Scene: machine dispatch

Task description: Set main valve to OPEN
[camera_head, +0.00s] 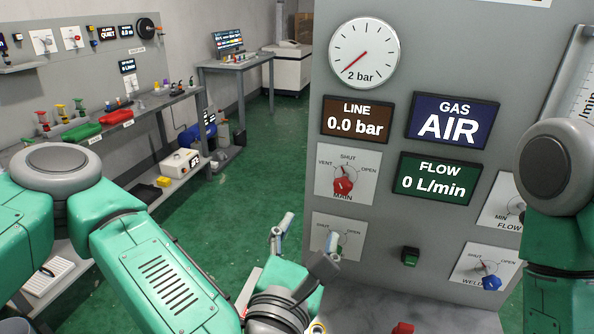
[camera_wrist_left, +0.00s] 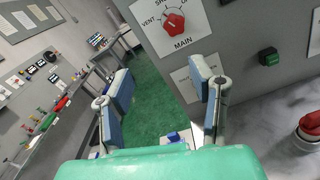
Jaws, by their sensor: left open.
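The main valve is a red knob (camera_head: 343,183) on a white plate marked VENT, SHUT and OPEN, on the grey panel. Its pointer appears to be up near SHUT; the exact angle is hard to tell. The knob also shows at the top of the left wrist view (camera_wrist_left: 174,22). My left gripper (camera_head: 306,236) is open and empty, below and to the left of the knob and apart from it. Its two blue-padded fingers also show in the left wrist view (camera_wrist_left: 162,88). My right arm shows at the right edge, but its gripper is out of view.
The line display (camera_head: 357,120) reads 0.0 bar and the flow display (camera_head: 436,178) 0 L/min. A second valve plate (camera_head: 325,226) is partly hidden behind my left gripper. A blue-knobbed valve (camera_head: 491,283) and a green button (camera_head: 410,257) sit lower right.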

